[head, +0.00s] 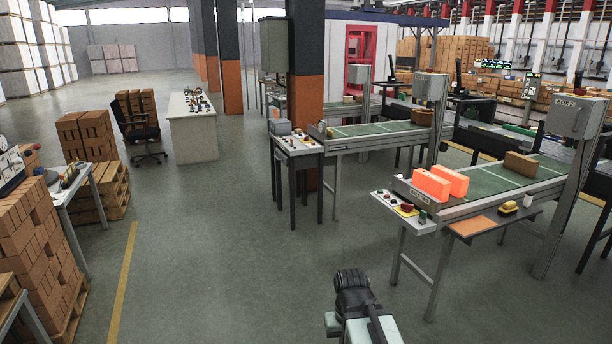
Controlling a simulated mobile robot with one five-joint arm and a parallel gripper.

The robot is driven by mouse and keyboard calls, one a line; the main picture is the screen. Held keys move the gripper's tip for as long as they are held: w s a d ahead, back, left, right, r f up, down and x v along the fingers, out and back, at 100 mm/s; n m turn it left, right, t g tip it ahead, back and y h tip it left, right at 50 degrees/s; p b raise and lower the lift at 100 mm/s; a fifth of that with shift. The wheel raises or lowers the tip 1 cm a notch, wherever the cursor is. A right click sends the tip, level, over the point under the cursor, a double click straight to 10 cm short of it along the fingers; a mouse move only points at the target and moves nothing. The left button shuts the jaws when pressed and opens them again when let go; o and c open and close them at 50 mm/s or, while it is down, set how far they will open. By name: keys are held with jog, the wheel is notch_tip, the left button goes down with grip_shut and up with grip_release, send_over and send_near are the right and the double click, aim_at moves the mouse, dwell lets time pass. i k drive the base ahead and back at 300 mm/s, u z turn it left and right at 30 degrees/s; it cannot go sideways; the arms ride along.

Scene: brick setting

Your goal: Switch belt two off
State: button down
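The near belt (480,190) is a green conveyor at the right. Two bright orange bricks (440,182) sit at its left end and a brown brick (520,164) farther along. A grey cabinet above it bears a label that seems to end in 2 (568,115). A small control panel (405,212) with red, yellow and green parts stands at the belt's left end. The label on the belt's end is too small to read. My gripper (352,285) is at the bottom centre, below and left of that panel, apart from it. Its fingers are not clear enough to judge.
A farther belt (375,129) has its own panel (298,144) on a dark-legged stand. A side table (490,222) with a yellow item stands before the near belt. Brick pallets (40,240) and a bench stand left. The middle floor (220,240) is clear.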

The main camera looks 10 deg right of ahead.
aim_at(407, 208)
jog(key=z, duration=0.05)
jog(key=i, duration=2.1)
jog(key=u, duration=1.9)
